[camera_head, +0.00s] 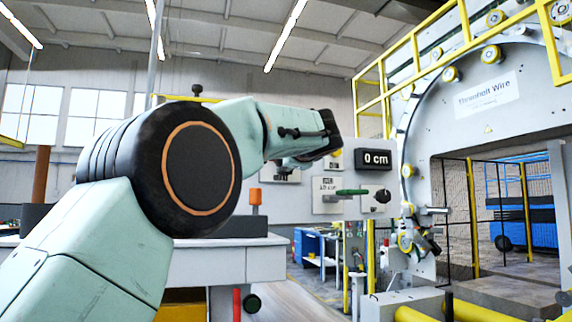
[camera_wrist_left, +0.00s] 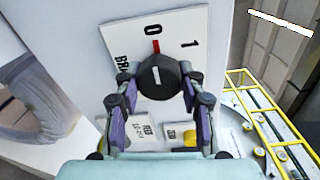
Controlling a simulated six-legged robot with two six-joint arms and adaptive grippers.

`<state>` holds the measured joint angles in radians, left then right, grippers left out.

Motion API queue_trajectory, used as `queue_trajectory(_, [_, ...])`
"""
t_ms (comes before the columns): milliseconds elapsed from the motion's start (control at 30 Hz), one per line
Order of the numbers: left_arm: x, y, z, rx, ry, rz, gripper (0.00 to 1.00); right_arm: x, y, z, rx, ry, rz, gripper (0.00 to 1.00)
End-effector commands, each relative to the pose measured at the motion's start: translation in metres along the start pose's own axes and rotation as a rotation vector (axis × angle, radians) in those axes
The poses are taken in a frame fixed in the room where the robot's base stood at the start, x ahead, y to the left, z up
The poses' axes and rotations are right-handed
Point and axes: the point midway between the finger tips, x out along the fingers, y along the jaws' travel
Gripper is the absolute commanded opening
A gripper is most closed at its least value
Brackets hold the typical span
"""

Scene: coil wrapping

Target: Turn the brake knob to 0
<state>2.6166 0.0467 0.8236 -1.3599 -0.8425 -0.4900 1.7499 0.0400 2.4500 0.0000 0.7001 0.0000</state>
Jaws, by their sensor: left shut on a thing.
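The brake knob (camera_wrist_left: 158,77) is a dark round knob with a white line on its face, in the upper middle of the left wrist view. It sits on a white plate (camera_wrist_left: 187,29) marked 0, 1 and cut-off letters "BRA". A red mark shows at the knob's upper edge, just below the 0. My left gripper (camera_wrist_left: 157,92) has a finger on each side of the knob and is shut on it. In the head view my left arm reaches to the control panel, and its wrist hides the knob. My right gripper is not in view.
In the head view a display (camera_head: 376,158) reads 0 cm. Below it are a green handle (camera_head: 351,192) and a black knob (camera_head: 383,195). A large ring machine (camera_head: 470,75) with yellow railings stands right. A grey table (camera_head: 200,262) is behind my left arm.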

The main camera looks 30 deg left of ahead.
Motion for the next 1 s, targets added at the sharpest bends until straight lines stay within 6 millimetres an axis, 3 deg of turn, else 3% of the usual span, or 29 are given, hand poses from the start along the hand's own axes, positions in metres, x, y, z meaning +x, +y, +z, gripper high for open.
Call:
queue_trajectory(500, [0.0007, 0.0031, 0.0002, -0.017, -0.003, 0.007, 0.08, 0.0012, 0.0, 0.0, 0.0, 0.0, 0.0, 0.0])
queue_trajectory(533, [0.0007, 0.0033, 0.0002, -0.017, -0.003, 0.008, 0.42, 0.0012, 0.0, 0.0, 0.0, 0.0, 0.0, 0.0])
queue_trajectory(800, [0.0006, 0.0024, 0.0, -0.016, -0.002, 0.005, 0.63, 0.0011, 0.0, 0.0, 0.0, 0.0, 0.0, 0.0])
queue_trajectory(1000, [0.0006, 0.002, -0.0002, -0.015, -0.001, 0.004, 0.63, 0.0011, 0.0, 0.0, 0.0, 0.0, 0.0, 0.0])
